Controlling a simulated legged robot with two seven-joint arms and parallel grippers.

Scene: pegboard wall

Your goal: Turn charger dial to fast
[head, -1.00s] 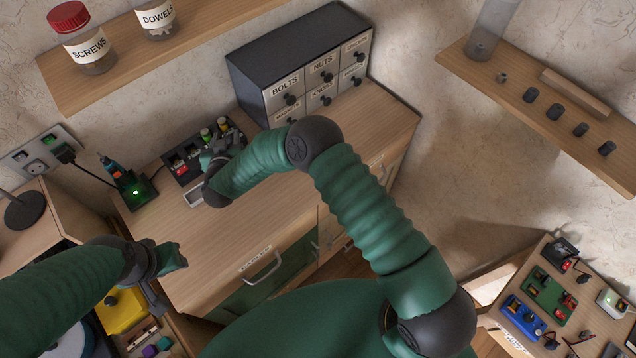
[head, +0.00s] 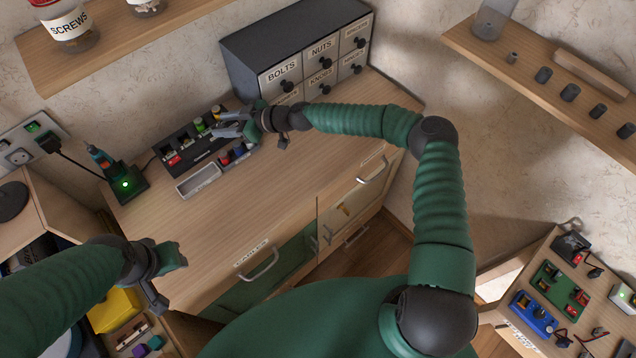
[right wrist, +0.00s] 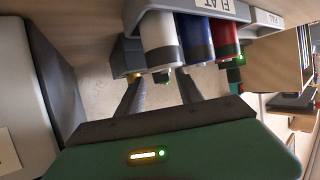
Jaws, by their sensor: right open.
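A black charging station (head: 190,148) with red parts and upright green-, yellow- and white-topped cells stands on the wooden counter. I cannot make out a dial or its setting. My right gripper (head: 222,124) is open above the station's right end, its fingers pointing left. In the right wrist view its two fingers (right wrist: 160,90) are apart, with white (right wrist: 160,42), blue (right wrist: 197,38) and red (right wrist: 226,40) cylinders beyond them; I see nothing gripped. My left gripper (head: 170,278) is at lower left, clear of the station; its jaw state is unclear.
A grey tray (head: 198,181) lies in front of the station. A tool stand (head: 125,188) with a green light is at left. A labelled drawer cabinet (head: 262,55) stands behind my right arm. The counter front is clear.

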